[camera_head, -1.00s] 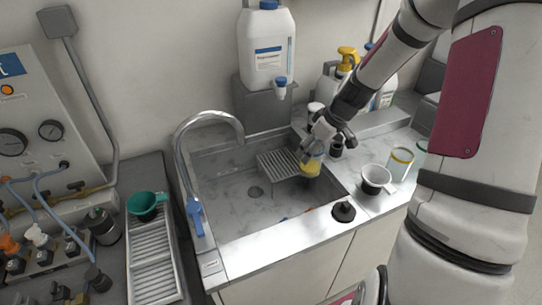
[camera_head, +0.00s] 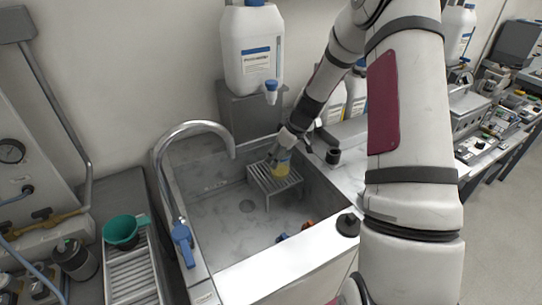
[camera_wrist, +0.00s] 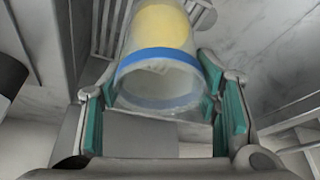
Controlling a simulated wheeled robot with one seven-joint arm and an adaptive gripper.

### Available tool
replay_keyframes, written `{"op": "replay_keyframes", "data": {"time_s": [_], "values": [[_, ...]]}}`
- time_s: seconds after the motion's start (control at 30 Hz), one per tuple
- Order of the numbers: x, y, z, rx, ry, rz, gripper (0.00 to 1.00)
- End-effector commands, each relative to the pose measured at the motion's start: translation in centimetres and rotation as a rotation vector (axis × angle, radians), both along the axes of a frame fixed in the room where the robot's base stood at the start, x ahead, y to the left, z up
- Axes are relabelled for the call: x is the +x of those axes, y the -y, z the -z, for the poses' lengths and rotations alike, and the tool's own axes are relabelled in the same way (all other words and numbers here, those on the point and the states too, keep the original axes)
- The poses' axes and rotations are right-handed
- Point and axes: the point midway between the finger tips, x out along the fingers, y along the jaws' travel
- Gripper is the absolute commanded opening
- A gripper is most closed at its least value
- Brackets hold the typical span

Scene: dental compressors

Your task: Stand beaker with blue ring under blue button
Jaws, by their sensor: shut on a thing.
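The clear beaker (camera_head: 282,169) with a yellow content is held over the wire rack (camera_head: 258,178) in the sink. In the wrist view the beaker (camera_wrist: 160,85) shows its blue ring around the near rim. My gripper (camera_head: 273,160) is shut around it; the teal finger pads also show in the wrist view (camera_wrist: 165,115). Whether the beaker's base touches the rack is unclear. A white canister (camera_head: 252,55) stands on a grey block behind the sink. Its tap carries a blue button (camera_head: 271,85), above and slightly left of the beaker.
A curved faucet (camera_head: 190,125) with a blue handle (camera_head: 182,245) rises at the sink's left. A black knob-like thing (camera_head: 348,224) sits on the front right sink edge. The sink floor is mostly clear.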

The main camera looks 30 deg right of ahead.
Motion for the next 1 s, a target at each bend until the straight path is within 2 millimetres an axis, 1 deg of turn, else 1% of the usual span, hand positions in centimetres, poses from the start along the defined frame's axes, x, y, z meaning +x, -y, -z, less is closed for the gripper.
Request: {"op": "replay_keyframes", "data": {"time_s": [0.03, 0.1, 0.2, 0.3, 0.47, 0.63, 0.7, 1.0], "values": [[1.3, -0.2, 0.2, -0.001, 0.001, -0.004, 0.22], [2.8, -0.2, 0.3, -0.001, 0.001, -0.004, 0.22], [4.5, -0.2, 0.4, -0.001, 0.000, -0.002, 0.22], [5.4, -0.3, 0.5, 0.000, 0.000, -0.001, 0.22], [5.6, -0.2, 1.1, 0.001, -0.001, 0.001, 0.22], [5.5, -0.3, 3.3, 0.003, -0.003, 0.001, 0.22], [5.6, -0.2, 3.9, 0.002, -0.002, 0.000, 0.22], [5.6, -0.2, 4.1, 0.001, 0.000, 0.000, 0.22]]}}
